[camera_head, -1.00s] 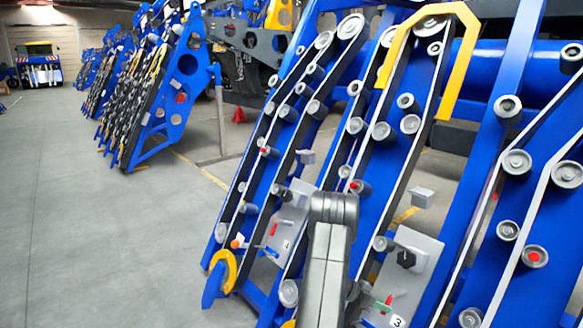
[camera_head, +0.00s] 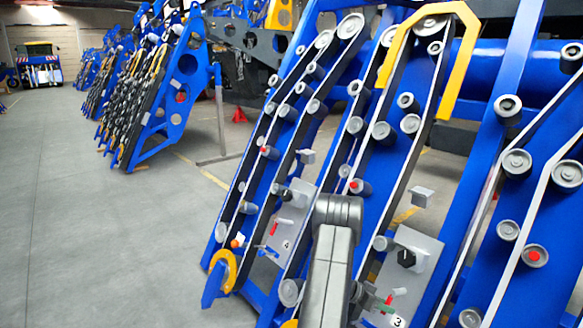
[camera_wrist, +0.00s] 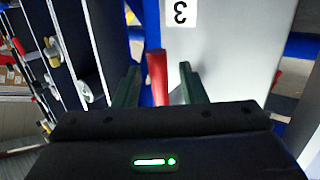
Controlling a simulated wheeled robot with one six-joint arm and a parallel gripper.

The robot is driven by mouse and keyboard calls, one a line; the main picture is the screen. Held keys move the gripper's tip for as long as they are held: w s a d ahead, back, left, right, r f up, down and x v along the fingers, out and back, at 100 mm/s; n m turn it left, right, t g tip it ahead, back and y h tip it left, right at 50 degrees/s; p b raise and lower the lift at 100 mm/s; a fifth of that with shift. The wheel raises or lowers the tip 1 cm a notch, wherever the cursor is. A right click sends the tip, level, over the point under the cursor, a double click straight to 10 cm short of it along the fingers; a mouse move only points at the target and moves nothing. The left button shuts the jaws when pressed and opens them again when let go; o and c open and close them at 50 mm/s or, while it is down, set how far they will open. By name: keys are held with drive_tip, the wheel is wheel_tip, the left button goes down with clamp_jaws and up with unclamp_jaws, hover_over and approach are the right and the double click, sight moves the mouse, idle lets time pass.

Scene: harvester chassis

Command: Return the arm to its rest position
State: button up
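My gripper (camera_wrist: 158,68) shows in the wrist view with its two dark green fingers apart. A red lever (camera_wrist: 157,80) stands between the fingers, with gaps on both sides. Beside it is a grey plate (camera_wrist: 235,50) with a label "3" (camera_wrist: 181,13), upside down in this view. In the head view my grey arm reaches up from the bottom centre. The gripper's green tip shows low, close to the red lever (camera_head: 399,291) on plate 3 (camera_head: 420,262); the rest of the gripper is mostly hidden behind my arm.
The blue harvester chassis (camera_head: 455,190) with belts and rollers fills the right side, close around my arm. Plate 4 (camera_head: 292,212), with its own red lever (camera_head: 274,229), is left of my arm. A yellow bracket (camera_head: 455,12) arches above. Grey floor (camera_head: 90,220) is open at left.

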drive_tip(key=d+n+b, duration=0.1)
drive_tip(key=d+n+h+b, duration=0.1)
drive_tip(key=s+d+f+n+h+b, duration=0.1)
drive_tip(key=shift+d+t, duration=0.35)
drive_tip(key=shift+t, duration=0.05)
idle(0.4)
